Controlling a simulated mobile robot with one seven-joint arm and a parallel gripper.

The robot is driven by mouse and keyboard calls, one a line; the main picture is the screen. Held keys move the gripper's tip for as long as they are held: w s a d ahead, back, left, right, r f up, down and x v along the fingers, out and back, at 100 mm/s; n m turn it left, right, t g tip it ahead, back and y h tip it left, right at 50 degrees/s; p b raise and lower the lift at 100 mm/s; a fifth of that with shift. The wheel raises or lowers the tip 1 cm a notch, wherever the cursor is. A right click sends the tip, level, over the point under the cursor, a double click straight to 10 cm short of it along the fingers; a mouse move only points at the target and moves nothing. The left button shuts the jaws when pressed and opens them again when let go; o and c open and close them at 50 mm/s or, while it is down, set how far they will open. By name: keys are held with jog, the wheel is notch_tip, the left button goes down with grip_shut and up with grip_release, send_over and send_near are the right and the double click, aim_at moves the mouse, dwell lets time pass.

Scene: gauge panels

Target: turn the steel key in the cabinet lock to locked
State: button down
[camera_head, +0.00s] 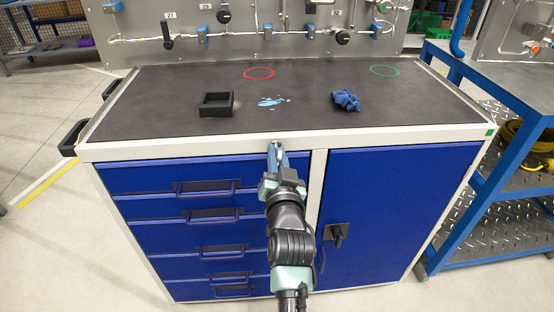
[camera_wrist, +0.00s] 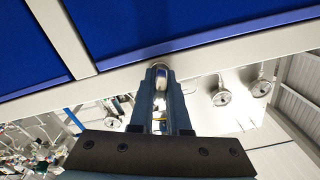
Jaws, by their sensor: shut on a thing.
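The steel key (camera_wrist: 160,83) is in the lock on the pale front rail of the blue cabinet (camera_head: 400,190), just under the worktop edge. In the wrist view the round lock (camera_wrist: 158,67) shows just beyond my fingertips. My gripper (camera_head: 277,152) reaches up to the rail from the front and is shut on the key, with one finger on each side of it. In the head view the fingers hide most of the key and lock. I cannot tell the key's exact turn angle or any lock marking.
Drawer handles (camera_head: 208,187) and a black door handle (camera_head: 336,234) flank my arm. A blue-framed cart stands right.

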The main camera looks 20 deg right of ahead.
jog(key=shift+n+b, duration=0.6)
jog(key=shift+n, duration=1.4)
jog(key=c, duration=0.9)
grip_release()
jog(key=shift+s, duration=0.1)
jog(key=p+v, duration=0.1)
jog(key=v, duration=1.1)
jog(key=shift+s+p, duration=0.35)
jog(key=shift+s, duration=0.05)
jog(key=shift+a, duration=0.15)
